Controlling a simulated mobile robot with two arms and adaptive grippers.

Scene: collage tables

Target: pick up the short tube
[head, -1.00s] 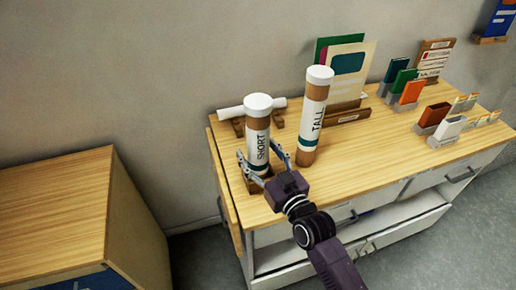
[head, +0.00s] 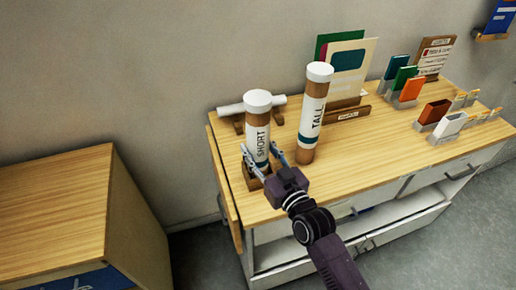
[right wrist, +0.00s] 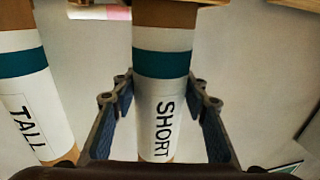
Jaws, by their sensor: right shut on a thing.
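The short tube (head: 257,130) is an upright cylinder with a white cap, brown upper part, white label reading SHORT and a teal band. It is at the left end of the wooden table, over a small wooden holder (head: 249,182); its lower end is partly hidden. My right gripper (head: 264,160) is shut on its lower part, with one finger on each side. The right wrist view shows the short tube (right wrist: 160,95) between the fingers (right wrist: 162,98). My left gripper is not in view.
The tall tube (head: 312,115) stands close on the right of the short one. A white roll (head: 250,106) lies on a rack behind. Folders (head: 352,65) and card holders (head: 408,88) stand farther right. A wooden cabinet (head: 60,205) is at the left.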

